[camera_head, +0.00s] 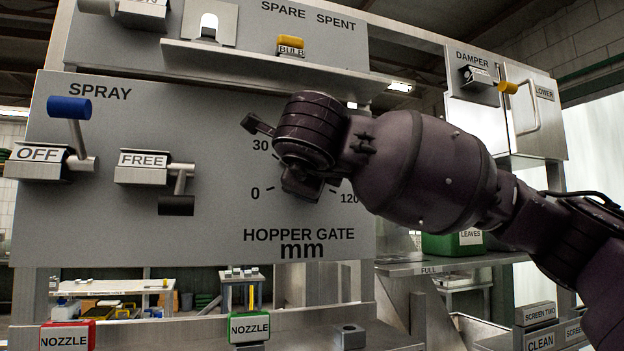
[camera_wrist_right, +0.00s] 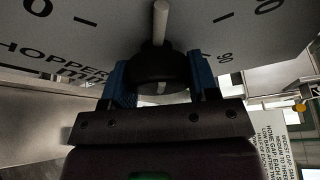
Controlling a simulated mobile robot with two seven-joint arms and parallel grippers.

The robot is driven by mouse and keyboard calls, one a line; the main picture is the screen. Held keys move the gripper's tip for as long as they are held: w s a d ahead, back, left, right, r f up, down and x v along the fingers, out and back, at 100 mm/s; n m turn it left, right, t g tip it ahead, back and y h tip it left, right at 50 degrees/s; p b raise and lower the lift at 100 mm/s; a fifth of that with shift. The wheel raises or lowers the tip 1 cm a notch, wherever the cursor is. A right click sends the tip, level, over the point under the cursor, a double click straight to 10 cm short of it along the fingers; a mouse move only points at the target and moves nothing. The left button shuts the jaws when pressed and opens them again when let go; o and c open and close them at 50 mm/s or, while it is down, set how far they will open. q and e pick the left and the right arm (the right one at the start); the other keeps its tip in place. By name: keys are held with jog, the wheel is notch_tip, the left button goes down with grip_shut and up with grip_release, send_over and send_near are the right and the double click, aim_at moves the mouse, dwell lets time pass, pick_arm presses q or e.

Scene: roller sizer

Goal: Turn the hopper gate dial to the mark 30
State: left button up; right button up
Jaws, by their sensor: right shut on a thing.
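The hopper gate dial shows in the right wrist view as a dark round knob (camera_wrist_right: 152,66) with a pale bar (camera_wrist_right: 161,20) standing out from it across the grey panel. My right gripper (camera_wrist_right: 160,82) is shut on this knob, a blue finger at each side. In the head view my right gripper (camera_head: 302,182) is in front of the dial and hides it. The marks 0 (camera_head: 255,194), 30 (camera_head: 260,145) and 120 (camera_head: 349,198) show around it. I cannot read which mark the bar points at. My left gripper is not in view.
On the same panel (camera_head: 215,225), left of the dial, are the spray lever with a blue grip (camera_head: 69,108) and a lever with a black grip (camera_head: 176,205). A shelf (camera_head: 270,62) juts out above. Nozzle boxes (camera_head: 249,327) stand below.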

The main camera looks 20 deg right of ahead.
dwell(0.6)
jog(key=o, duration=0.9)
jog(key=shift+s, duration=0.1)
jog(key=b+v, duration=0.1)
jog(key=v, duration=0.9)
jog(key=shift+s+a, duration=0.15)
jog(key=shift+s, duration=0.1)
